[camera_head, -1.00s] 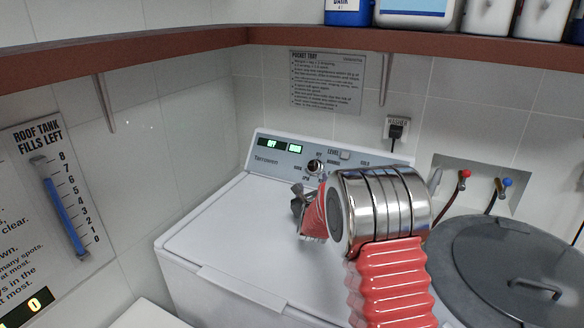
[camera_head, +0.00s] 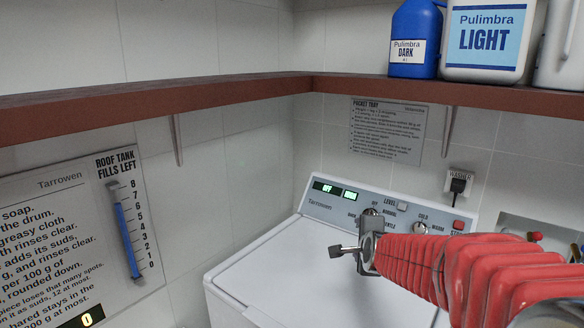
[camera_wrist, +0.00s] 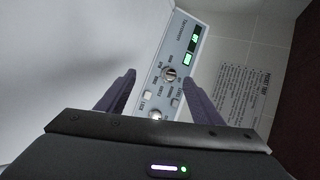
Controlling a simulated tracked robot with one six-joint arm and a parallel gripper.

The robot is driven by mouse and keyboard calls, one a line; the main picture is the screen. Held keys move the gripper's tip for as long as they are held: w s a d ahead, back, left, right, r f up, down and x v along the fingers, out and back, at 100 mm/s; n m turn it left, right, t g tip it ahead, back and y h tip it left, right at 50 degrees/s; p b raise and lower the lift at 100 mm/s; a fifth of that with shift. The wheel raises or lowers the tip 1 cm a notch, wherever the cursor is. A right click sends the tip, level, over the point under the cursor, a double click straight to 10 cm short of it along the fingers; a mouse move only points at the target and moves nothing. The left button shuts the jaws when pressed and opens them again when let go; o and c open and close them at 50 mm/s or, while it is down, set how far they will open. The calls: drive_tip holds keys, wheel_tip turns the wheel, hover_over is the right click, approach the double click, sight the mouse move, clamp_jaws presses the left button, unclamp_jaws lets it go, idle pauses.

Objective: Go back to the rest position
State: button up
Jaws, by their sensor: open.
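My gripper (camera_head: 349,250) is at the end of my red ribbed arm, above the white washer's lid, in front of its control panel (camera_head: 392,218). In the wrist view my gripper (camera_wrist: 118,92) shows its two dark fingers apart with nothing between them. Beyond them are the panel (camera_wrist: 172,72) with its knobs, buttons and green-lit displays. The washer (camera_head: 265,275) stands in the corner with its lid shut. My gripper appears clear of the panel, though the exact gap cannot be told.
A brown shelf (camera_head: 230,91) runs along both walls above the washer. It bears a blue Pulimbra Dark jug (camera_head: 410,25) and a white Pulimbra Light jug (camera_head: 487,40). A plug (camera_head: 458,184) sits in the back wall. A roof tank gauge (camera_head: 128,230) hangs on the left wall.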

drive_tip(key=s+a+f+n+g, duration=0.1)
drive_tip(key=s+n+g, duration=0.2)
drive_tip(key=s+n, duration=0.6)
drive_tip(key=s+a+f+n+g, duration=0.1)
drive_tip(key=s+n+g, duration=0.2)
drive_tip(key=s+n, duration=0.7)
drive_tip(key=s, duration=1.7)
drive_tip(key=shift+f+g, duration=0.3)
drive_tip(key=shift+s, duration=0.1)
